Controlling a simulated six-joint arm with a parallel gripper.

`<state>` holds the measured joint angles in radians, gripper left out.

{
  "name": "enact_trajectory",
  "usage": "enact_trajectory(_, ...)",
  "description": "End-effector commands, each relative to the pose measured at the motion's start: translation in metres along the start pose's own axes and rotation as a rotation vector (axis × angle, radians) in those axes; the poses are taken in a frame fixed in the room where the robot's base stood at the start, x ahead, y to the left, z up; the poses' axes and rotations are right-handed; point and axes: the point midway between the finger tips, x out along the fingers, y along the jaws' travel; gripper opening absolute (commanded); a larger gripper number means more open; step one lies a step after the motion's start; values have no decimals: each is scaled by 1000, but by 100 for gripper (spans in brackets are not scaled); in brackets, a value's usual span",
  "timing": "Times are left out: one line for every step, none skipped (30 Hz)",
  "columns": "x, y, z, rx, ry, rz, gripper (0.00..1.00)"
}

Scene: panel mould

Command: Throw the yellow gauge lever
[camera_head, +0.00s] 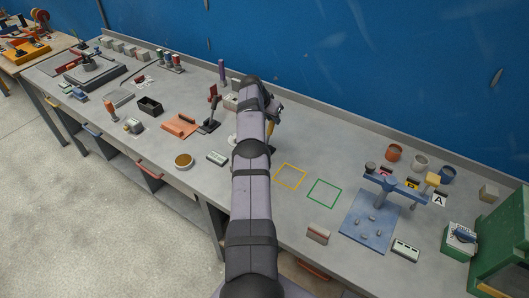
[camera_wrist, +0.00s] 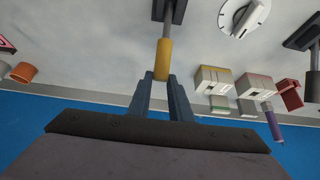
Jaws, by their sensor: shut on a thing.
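The yellow gauge lever (camera_wrist: 163,58) has a yellow grip on a grey rod that rises from a dark base (camera_wrist: 170,9). In the wrist view my gripper (camera_wrist: 161,78) is shut on the end of the yellow grip, one dark finger on each side. In the head view a small part of the yellow grip (camera_head: 270,130) shows just right of my arm. My gripper (camera_head: 273,117) is there too, partly hidden. My arm covers much of the lever's base, so I cannot tell its exact tilt.
A white dial (camera_wrist: 243,15) sits beside the lever's base. Yellow (camera_head: 290,176) and green (camera_head: 323,193) outlines mark clear bench. A blue stand (camera_head: 368,222) is at the right.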

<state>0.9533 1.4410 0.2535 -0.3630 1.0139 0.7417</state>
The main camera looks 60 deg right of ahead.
Motion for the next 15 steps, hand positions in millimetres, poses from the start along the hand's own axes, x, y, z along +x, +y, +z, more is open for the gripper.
enact_trajectory(-1, 0, -4, 1, 8, -3, 0)
enact_trajectory(-1, 0, -4, 1, 8, -3, 0)
enact_trajectory(-1, 0, -3, 1, 8, -3, 0)
enact_trajectory(-1, 0, -3, 1, 8, -3, 0)
enact_trajectory(-1, 0, -3, 1, 8, -3, 0)
enact_trajectory(-1, 0, -3, 1, 8, -3, 26)
enact_trajectory(-1, 0, -3, 1, 8, -2, 33)
enact_trajectory(-1, 0, -3, 1, 7, -2, 38)
enact_trajectory(-1, 0, -3, 1, 7, -2, 38)
enact_trajectory(-1, 0, -2, 1, 6, -2, 38)
enact_trajectory(-1, 0, -2, 1, 5, -1, 38)
enact_trajectory(-1, 0, -2, 1, 4, -1, 38)
enact_trajectory(0, 0, -2, 1, 4, -1, 38)
enact_trajectory(0, 0, -1, 1, 3, -1, 38)
enact_trajectory(0, 0, -1, 1, 3, 0, 38)
